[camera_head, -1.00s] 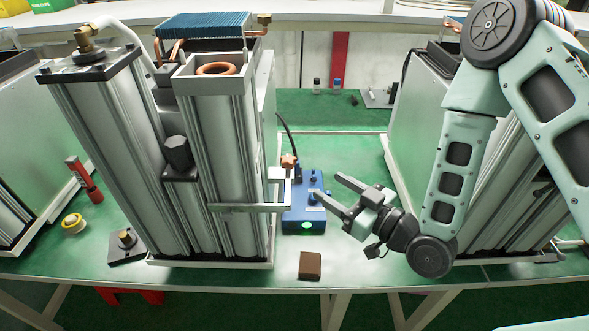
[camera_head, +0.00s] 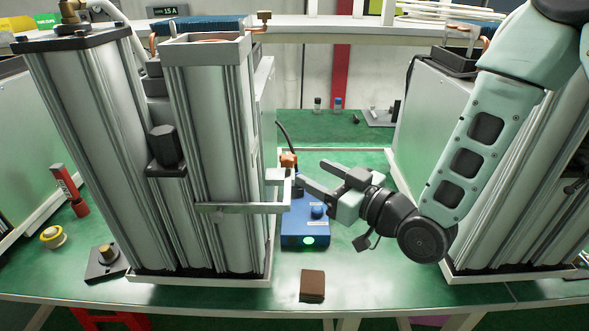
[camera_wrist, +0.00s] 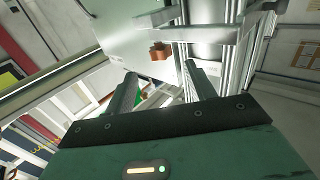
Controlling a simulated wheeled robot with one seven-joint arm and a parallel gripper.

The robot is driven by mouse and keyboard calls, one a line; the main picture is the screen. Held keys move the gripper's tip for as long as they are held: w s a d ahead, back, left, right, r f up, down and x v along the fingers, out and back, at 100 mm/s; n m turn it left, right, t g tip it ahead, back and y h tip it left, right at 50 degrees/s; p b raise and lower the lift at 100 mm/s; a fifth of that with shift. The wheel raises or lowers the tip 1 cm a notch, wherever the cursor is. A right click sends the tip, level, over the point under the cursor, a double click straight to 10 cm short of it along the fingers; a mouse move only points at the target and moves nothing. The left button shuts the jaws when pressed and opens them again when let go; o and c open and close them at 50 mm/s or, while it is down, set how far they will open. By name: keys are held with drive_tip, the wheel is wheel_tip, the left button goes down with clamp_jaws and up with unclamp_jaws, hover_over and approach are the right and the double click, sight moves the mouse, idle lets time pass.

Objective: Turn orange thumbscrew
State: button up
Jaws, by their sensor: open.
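The orange thumbscrew (camera_head: 288,159) sits beside the right side of the middle metal column, just above the back of the blue box. It also shows in the wrist view (camera_wrist: 160,51), ahead of the fingers and slightly above the space between them. My gripper (camera_head: 312,172) is open and empty. Its fingers point left toward the thumbscrew, a short way to its right and apart from it. In the wrist view the two fingers (camera_wrist: 158,82) are spread with nothing between them.
A metal bracket (camera_head: 240,208) juts from the column (camera_head: 207,120) just below the thumbscrew. The blue box (camera_head: 304,228) with a lit green light stands under my gripper. A brown block (camera_head: 312,286) lies at the table's front. Another column unit (camera_head: 430,130) stands right.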

sight(295, 162)
drive_tip(key=p+x, duration=0.1)
drive_tip(key=x, duration=0.6)
drive_tip(key=shift+p, duration=0.4)
drive_tip(key=c, duration=1)
